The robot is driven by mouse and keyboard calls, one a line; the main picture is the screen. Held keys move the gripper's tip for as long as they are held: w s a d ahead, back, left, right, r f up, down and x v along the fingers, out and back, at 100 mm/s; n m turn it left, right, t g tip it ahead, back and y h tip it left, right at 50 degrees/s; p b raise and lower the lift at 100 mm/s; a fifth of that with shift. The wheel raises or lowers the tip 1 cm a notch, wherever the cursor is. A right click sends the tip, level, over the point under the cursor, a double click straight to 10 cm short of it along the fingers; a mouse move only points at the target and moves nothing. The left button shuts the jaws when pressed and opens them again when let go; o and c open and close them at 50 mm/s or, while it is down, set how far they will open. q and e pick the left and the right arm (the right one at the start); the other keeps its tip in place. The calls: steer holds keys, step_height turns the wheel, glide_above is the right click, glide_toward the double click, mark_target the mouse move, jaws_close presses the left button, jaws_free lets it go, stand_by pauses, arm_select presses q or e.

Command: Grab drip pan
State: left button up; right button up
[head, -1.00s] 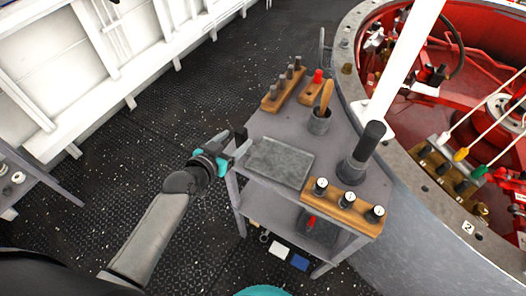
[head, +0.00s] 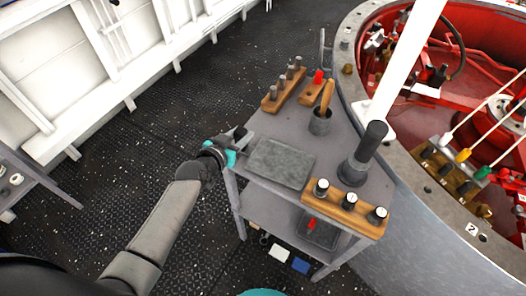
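The drip pan, a flat grey rectangular tray (head: 281,163), lies on the top of a grey cart (head: 268,123), near its left front edge. My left gripper (head: 238,149), dark with teal parts, is at the pan's left end, over the cart's edge. Its fingertips are small and partly overlap the pan's end. I cannot tell whether they are apart or closed on the rim. The pan looks flat on the cart. My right gripper is not in view.
On the cart are a wooden block with several pegs (head: 284,84), a cup with a wooden handle (head: 320,122), a dark cylinder (head: 366,153) and a wooden block with knobs (head: 344,205). A red-lined round housing (head: 480,60) stands at right. Open deck lies left.

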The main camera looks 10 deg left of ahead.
arm_select(q)
jaws_close()
steer(key=shift+r, duration=0.15)
stand_by(0.4)
